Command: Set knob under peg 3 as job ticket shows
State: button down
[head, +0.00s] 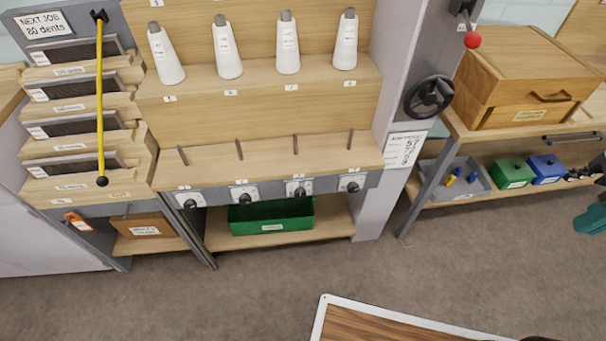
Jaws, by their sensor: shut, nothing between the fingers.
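Four bare dark pegs stand on the lower wooden ledge, each with a small number tag and a dark knob on a white plate below. The tags are too small to read surely. The third peg from the left (295,144) has its knob (299,191) directly below; the knob's pointer setting is unclear. A white printed ticket (403,150) hangs on the grey post right of the pegs; its lines are too small to read surely. My gripper (580,226), teal and partly cut off at the right edge, appears shut and empty, well away from the knobs.
White yarn cones (288,45) stand on the upper ledge. A black handwheel (430,96) and red-balled lever (472,40) project at the right post. A yellow bar (100,100) crosses the left rack. A green bin (271,216) sits below the knobs. Open floor (270,275) lies in front.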

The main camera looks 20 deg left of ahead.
aim_at(300, 193)
jog(key=z, duration=1.55)
jog(key=k, duration=1.4)
jog(key=u, duration=1.75)
jog(key=i, duration=0.5)
